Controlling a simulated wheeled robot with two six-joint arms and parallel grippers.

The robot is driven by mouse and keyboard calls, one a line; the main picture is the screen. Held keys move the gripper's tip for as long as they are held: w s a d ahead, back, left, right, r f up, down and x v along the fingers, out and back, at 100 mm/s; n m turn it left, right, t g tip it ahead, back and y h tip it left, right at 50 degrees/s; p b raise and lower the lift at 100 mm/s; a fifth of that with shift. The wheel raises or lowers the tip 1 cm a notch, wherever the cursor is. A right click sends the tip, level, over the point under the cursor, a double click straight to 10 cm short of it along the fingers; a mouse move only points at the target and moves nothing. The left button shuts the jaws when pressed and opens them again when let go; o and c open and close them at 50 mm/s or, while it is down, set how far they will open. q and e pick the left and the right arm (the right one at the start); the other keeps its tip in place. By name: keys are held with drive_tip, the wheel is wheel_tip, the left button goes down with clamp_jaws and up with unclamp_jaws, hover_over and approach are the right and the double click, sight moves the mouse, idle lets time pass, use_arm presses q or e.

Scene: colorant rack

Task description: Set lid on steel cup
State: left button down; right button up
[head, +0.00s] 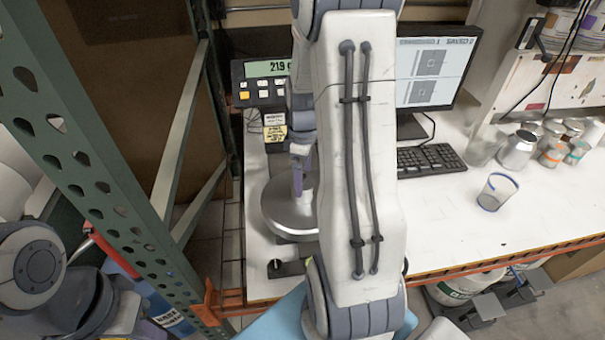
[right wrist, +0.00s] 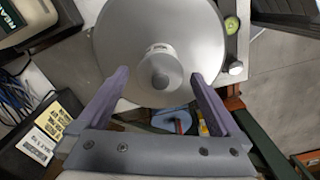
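My right gripper (right wrist: 163,80) points down over the round steel scale pan (right wrist: 115,40), its two purple fingers apart. A small grey cylindrical piece with a pale band and a darker round knob (right wrist: 160,78) stands near the pan's middle, between the fingertips with gaps on both sides. I cannot tell whether it is a cup, a lid or both. In the head view my right gripper (head: 299,172) is partly hidden by my right arm. A steel cup-shaped vessel (head: 517,150) stands on the right of the bench. My left arm shows at the lower left, its fingers out of sight.
The scale's display (head: 263,80) reads 219. A monitor (head: 432,70) and keyboard (head: 432,168) stand behind my arm. A clear cup with a blue rim (head: 495,192) and several banded tins (head: 553,153) are at right. A green rack post (head: 95,165) stands at left. Bench front centre-right is clear.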

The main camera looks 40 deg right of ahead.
wheel_tip(320, 180, up, 10)
drive_tip(key=b, duration=0.2)
drive_tip(key=shift+r, duration=0.25)
idle(0.6)
drive_tip(key=s+a+f+b, duration=0.1)
drive_tip(key=a, duration=0.8)
drive_tip(key=s+a+f+b, duration=0.1)
drive_tip(key=a+f, duration=0.1)
drive_tip(key=a, duration=0.7)
drive_tip(key=s+a+f+b, duration=0.1)
drive_tip(key=s+a+f, duration=0.1)
drive_tip(key=s+a, duration=0.4)
drive_tip(key=s+a+f+y+b, duration=0.1)
drive_tip(key=s+a+f, duration=0.1)
drive_tip(key=s+a, duration=0.5)
drive_tip(key=shift+s+f, duration=0.25)
drive_tip(key=shift+s, duration=0.35)
